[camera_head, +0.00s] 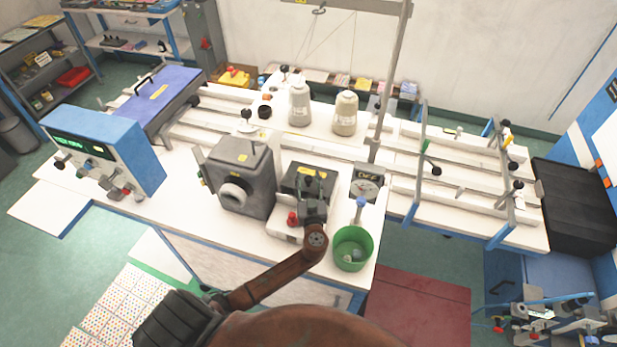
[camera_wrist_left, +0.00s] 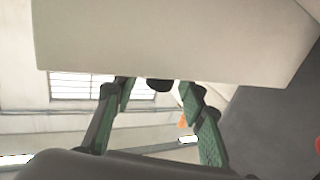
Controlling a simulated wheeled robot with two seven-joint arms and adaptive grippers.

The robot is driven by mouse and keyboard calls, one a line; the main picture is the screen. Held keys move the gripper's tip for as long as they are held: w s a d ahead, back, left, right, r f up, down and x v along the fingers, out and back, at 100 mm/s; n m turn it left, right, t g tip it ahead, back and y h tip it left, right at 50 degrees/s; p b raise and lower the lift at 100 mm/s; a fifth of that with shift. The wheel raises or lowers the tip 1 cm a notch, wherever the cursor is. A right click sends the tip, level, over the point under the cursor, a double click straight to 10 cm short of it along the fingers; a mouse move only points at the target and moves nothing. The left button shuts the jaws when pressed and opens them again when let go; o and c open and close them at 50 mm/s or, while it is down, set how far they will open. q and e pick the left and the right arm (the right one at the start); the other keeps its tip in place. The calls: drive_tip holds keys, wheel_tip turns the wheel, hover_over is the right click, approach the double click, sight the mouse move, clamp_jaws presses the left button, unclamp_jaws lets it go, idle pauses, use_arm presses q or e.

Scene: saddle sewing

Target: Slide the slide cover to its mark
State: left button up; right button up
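My left gripper (camera_head: 312,201) is at the front of a low dark block with a yellow label (camera_head: 296,179) on a white base (camera_head: 275,227). This block may be the slide cover; I cannot tell for sure, and no mark can be made out. In the left wrist view the gripper's green-padded fingers (camera_wrist_left: 158,88) are spread. A small black knob (camera_wrist_left: 158,85) shows between the tips, with gaps on both sides. A large cream surface (camera_wrist_left: 170,40) fills the top of that view. My right gripper is not in view.
A red knob (camera_head: 292,218) is just left of the gripper. A grey machine head (camera_head: 247,178) stands left, a green bin (camera_head: 352,249) right. A post with a dial (camera_head: 367,185) and two thread cones (camera_head: 299,103) stand behind.

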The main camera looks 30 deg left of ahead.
use_arm(q)
drive_tip(key=shift+w, duration=0.15)
clamp_jaws()
idle(0.4)
